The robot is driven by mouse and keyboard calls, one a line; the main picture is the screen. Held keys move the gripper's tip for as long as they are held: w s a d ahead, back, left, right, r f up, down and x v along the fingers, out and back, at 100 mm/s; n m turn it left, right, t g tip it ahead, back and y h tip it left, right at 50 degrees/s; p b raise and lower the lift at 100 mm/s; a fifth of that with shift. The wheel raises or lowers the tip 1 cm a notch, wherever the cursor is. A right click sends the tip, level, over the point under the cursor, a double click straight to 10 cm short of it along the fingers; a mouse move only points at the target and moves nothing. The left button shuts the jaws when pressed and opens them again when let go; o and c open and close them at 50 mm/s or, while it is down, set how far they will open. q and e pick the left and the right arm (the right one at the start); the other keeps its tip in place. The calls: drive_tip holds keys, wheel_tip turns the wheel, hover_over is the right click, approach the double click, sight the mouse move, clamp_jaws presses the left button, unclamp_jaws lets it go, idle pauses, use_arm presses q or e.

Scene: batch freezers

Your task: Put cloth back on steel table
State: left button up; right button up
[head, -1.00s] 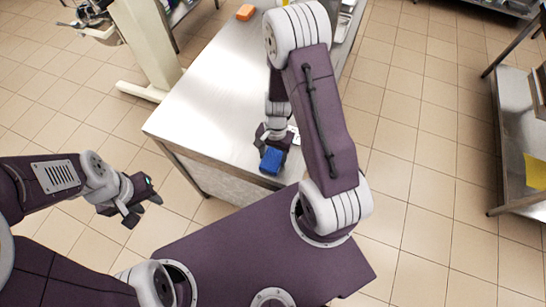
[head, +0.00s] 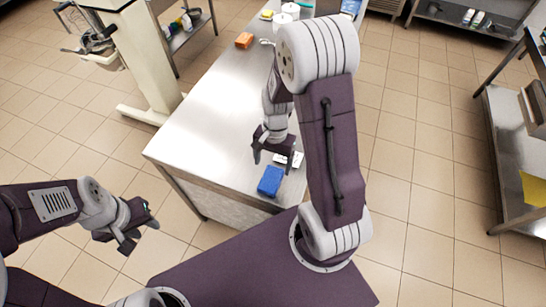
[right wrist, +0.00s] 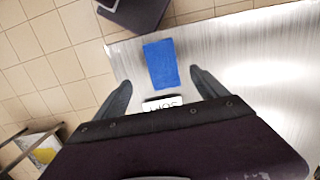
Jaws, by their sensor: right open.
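The blue cloth (head: 270,181) lies flat on the steel table (head: 205,130), near its front edge. In the right wrist view the cloth (right wrist: 161,63) lies ahead of my right gripper's fingertips. My right gripper (head: 273,156) is open and empty, a little behind the cloth and apart from it. Its two spread fingers show in the right wrist view (right wrist: 160,80). My left gripper (head: 138,229) hangs off to the left of the table, away from the cloth; its fingers look apart with nothing between them.
A small white label with dark lettering (right wrist: 162,104) lies beside the cloth. An orange block (head: 244,40) and white tubs (head: 281,20) stand at the table's far end. A shelf unit with a yellow item (head: 535,189) is at the right. The table's middle is clear.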

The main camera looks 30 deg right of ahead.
drive_tip(key=s+a+r+n+t, duration=0.2)
drive_tip(key=s+r+n, duration=0.3)
drive_tip(key=n, duration=0.4)
drive_tip(key=shift+a+r+n+h, duration=0.3)
drive_tip(key=shift+a+r+h, duration=0.1)
drive_tip(key=shift+a+r, duration=0.3)
